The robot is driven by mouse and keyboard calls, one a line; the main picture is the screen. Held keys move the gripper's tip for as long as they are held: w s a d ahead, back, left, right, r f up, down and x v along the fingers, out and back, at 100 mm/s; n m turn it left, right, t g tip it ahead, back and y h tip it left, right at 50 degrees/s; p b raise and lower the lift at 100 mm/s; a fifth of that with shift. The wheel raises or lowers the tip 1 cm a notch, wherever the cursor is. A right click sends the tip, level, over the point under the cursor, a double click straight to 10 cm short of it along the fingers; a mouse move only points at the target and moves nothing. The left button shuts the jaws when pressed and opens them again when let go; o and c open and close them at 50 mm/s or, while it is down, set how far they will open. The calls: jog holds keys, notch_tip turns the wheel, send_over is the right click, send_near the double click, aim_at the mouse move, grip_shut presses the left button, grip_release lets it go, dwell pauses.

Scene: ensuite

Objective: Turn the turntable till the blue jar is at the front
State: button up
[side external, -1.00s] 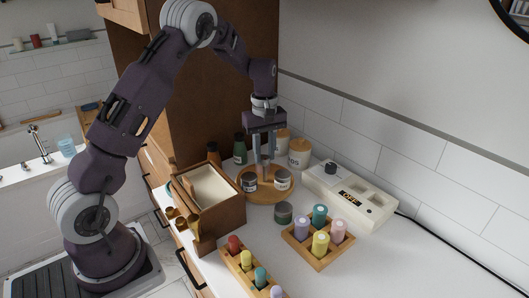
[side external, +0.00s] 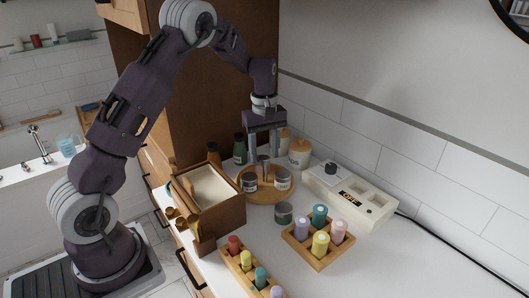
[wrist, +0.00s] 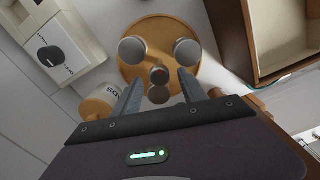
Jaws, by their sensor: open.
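The round wooden turntable (side external: 268,200) stands on the counter, with two grey-lidded jars, a left one (side external: 249,182) and a right one (side external: 282,179), on it. I cannot make out which jar is blue.
A wooden box (side external: 222,218) is to the left, a white device with a dial (side external: 350,196) to the right. A crate of colored bottles (side external: 318,250) and canisters (side external: 299,154) are nearby.

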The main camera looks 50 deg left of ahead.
notch_tip(320, 180, up, 7)
jog(key=shift+f, duration=0.15)
jog(key=s+d+r+m+t, duration=0.3)
jog(key=s+d+r+m, duration=0.4)
jog(key=s+d+r, duration=0.5)
jog(key=s+d+m+t, duration=0.1)
jog(key=s+m, duration=0.3)
jog(key=s, duration=0.5)
jog(key=s+d+f+m+t, duration=0.1)
jog(key=s+d+m, duration=0.3)
jog(key=s, duration=0.4)
jog(key=shift+s+t, duration=0.3)
jog(key=shift+s, duration=0.1)
